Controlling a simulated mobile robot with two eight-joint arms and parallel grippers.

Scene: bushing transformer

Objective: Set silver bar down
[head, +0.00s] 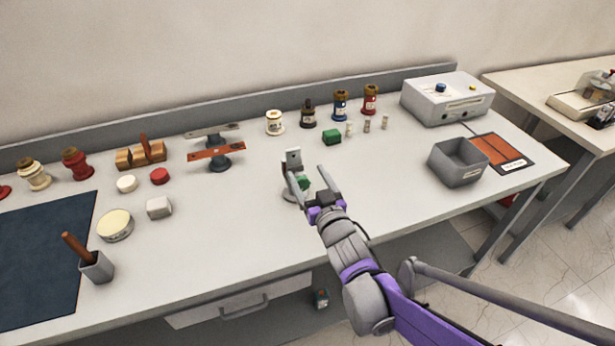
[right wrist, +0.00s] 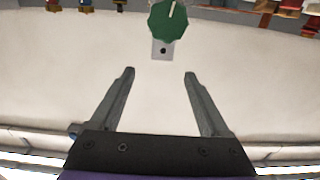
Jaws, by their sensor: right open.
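A short silver bar (head: 293,158) with a hole near its end stands out beyond a green knob (head: 305,183), above a round grey base (head: 291,196) on the table. In the right wrist view the bar's end (right wrist: 163,48) shows just below the green knob (right wrist: 168,20), ahead of the fingertips. My right gripper (head: 306,173) is open, its fingers on either side of the knob in the head view; the wrist view (right wrist: 160,73) shows nothing between them. Another silver-grey bar (head: 208,131) lies behind a copper bar (head: 222,152) near a dark stand. My left gripper is out of view.
A grey bin (head: 459,162) and a grey box device (head: 447,97) stand at the right. Several bushings, including a blue one (head: 340,105), line the back. A blue mat (head: 40,260) and a cup (head: 97,267) are at the left. The front middle of the table is clear.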

